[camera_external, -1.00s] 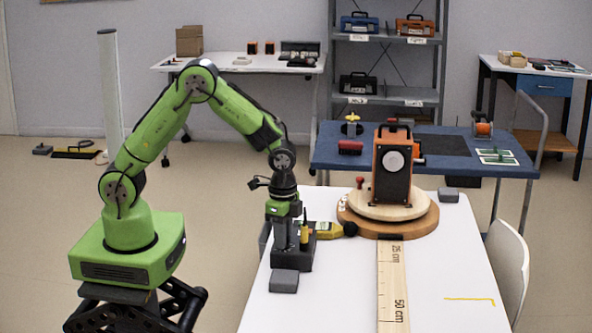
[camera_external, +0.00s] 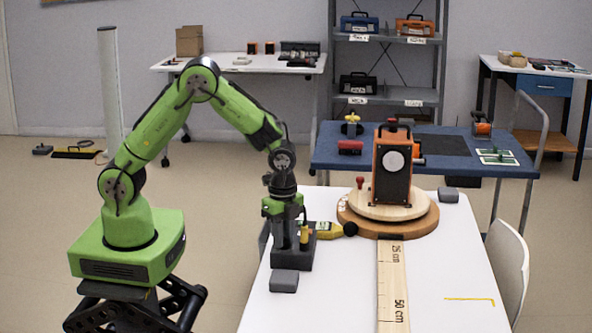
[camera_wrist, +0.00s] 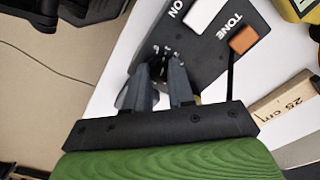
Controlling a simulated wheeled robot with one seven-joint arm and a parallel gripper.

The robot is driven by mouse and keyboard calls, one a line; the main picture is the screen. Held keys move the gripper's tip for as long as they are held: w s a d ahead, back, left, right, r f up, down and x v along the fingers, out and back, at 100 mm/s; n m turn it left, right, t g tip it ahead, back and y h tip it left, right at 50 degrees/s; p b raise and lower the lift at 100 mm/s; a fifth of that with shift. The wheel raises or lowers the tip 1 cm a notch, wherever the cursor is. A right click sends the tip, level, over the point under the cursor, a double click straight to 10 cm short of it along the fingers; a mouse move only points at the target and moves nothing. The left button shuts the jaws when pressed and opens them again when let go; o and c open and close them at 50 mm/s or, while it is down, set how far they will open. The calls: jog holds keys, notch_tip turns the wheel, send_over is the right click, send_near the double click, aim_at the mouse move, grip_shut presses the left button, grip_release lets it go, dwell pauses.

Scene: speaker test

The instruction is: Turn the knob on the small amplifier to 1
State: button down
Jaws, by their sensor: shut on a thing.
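The small amplifier is a dark box (camera_external: 304,264) at the left of the white table. Its dark panel (camera_wrist: 212,50) fills the top middle of the wrist view, with the words TONE and ON, a white part and an orange part. My gripper (camera_external: 291,240) points down over the box. In the wrist view my gripper (camera_wrist: 163,66) has its two grey fingers shut on the knob at the panel. The knob is mostly hidden between the fingertips, and I cannot read its setting.
A yellow instrument with a black ball tip (camera_external: 330,230) lies close right of the amplifier. A grey block (camera_external: 285,281) is in front. An orange-and-black speaker (camera_external: 392,170) stands on a round wooden base (camera_external: 420,226). A ruler strip (camera_external: 392,285) runs forward. The table's right front is mostly clear.

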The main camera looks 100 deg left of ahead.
jog(key=shift+m, duration=0.3)
jog(key=c, duration=1)
grip_release()
jog(key=shift+o, duration=0.2)
notch_tip(320, 180, up, 16)
jog(key=p, duration=0.4)
jog(key=shift+p, duration=0.3)
jog(key=shift+f, duration=0.1)
